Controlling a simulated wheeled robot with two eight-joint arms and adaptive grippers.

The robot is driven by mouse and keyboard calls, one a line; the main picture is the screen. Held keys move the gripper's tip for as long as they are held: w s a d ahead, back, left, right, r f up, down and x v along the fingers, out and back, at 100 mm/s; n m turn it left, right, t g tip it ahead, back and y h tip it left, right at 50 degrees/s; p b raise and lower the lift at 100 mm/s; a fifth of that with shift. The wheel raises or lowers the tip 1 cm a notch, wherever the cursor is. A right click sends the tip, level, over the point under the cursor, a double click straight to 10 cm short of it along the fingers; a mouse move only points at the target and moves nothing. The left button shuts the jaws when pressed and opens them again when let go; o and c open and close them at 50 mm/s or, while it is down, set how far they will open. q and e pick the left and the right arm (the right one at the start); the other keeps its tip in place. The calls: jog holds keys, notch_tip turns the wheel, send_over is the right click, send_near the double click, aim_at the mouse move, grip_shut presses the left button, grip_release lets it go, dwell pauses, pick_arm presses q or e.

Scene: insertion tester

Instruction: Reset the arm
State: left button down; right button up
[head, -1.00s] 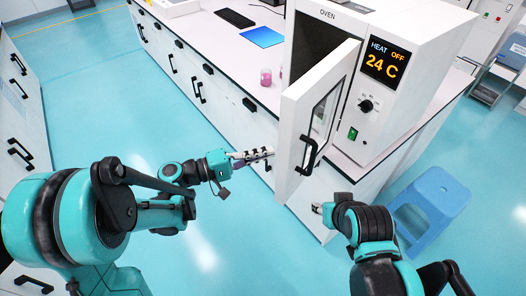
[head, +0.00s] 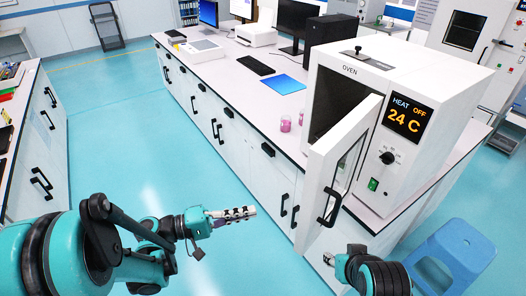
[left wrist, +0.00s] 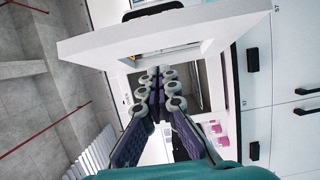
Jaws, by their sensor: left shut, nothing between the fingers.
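My left gripper (head: 240,213) is shut and empty, held out in front of the bench to the left of the oven door. In the left wrist view its fingers (left wrist: 160,85) are together, with the open oven door beyond them. My right gripper (head: 330,258) shows only in part, low in the head view below the oven door. Its fingers are too small and too hidden to judge. The white oven (head: 436,82) stands on the bench with its door (head: 330,165) ajar. Its display reads HEAT OFF, 24 C.
The bench (head: 215,75) carries pink beakers (head: 285,124), a blue sheet (head: 284,84), a keyboard (head: 255,65) and monitors. A blue stool (head: 456,250) stands on the floor at right. The floor between the bench and the left cabinet (head: 35,135) is clear.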

pick_arm(q)
jog(key=shift+f, duration=0.1)
jog(key=s+f+y, duration=0.4)
jog(key=f+y, duration=0.1)
jog(key=y, duration=0.4)
jog(key=s+a+m+t+y, duration=0.1)
jog(key=s+a+m+y, duration=0.2)
jog(key=s+a+y, duration=0.2)
jog(key=a+y, duration=0.3)
jog(key=a, duration=0.3)
jog(key=shift+s+a+m+t, duration=0.2)
jog(key=shift+a+m+t, duration=0.05)
jog(key=shift+m+t, duration=0.05)
jog(key=shift+r, duration=0.1)
